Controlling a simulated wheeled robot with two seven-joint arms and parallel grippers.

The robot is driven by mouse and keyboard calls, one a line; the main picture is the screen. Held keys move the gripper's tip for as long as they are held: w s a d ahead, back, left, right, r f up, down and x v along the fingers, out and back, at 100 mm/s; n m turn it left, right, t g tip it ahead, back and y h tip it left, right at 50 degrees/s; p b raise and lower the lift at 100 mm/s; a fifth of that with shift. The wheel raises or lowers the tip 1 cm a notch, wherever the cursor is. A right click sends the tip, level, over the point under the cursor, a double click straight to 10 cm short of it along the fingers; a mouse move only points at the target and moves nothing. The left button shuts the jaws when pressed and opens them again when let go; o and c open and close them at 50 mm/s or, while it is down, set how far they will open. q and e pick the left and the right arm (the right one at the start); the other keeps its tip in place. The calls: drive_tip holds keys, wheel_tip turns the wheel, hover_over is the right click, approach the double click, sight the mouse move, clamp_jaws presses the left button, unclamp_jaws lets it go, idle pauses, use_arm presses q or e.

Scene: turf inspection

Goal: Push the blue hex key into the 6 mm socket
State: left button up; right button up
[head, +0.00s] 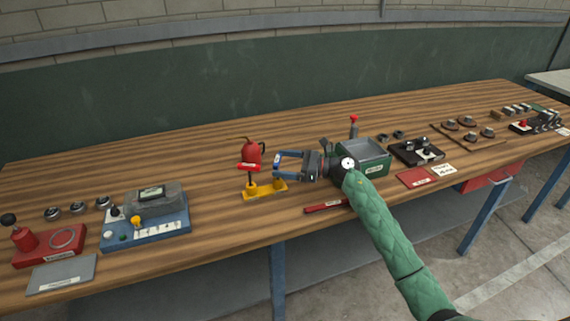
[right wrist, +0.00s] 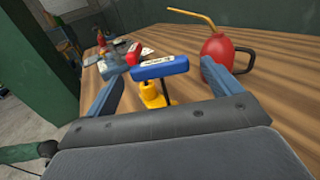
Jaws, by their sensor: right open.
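The blue hex key (right wrist: 160,67) has a labelled T-handle and a dark shaft pointing down. It stands upright at the yellow stand (head: 262,189), which also shows in the right wrist view (right wrist: 152,96). A red hex key (head: 249,167) stands at the stand's left end; its handle also shows in the right wrist view (right wrist: 133,53). My right gripper (head: 277,164) is open, its blue fingers on either side of the blue handle, with visible gaps in the right wrist view (right wrist: 163,85). I cannot tell how deep the shaft sits; the 6 mm socket is not distinguishable. My left gripper is out of view.
A red oil can (head: 252,150) stands just behind the stand; it is close beyond the right finger in the right wrist view (right wrist: 217,58). A green tray (head: 374,168) lies right of the gripper. A blue panel (head: 150,231) lies left, with bare wood between.

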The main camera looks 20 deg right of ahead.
drive_tip(key=b+v, duration=0.2)
drive_tip(key=v, duration=0.5)
drive_tip(key=shift+s+d+b, duration=0.2)
drive_tip(key=shift+d+b, duration=0.15)
drive_tip(key=shift+b, duration=0.05)
drive_tip(key=shift+f, duration=0.1)
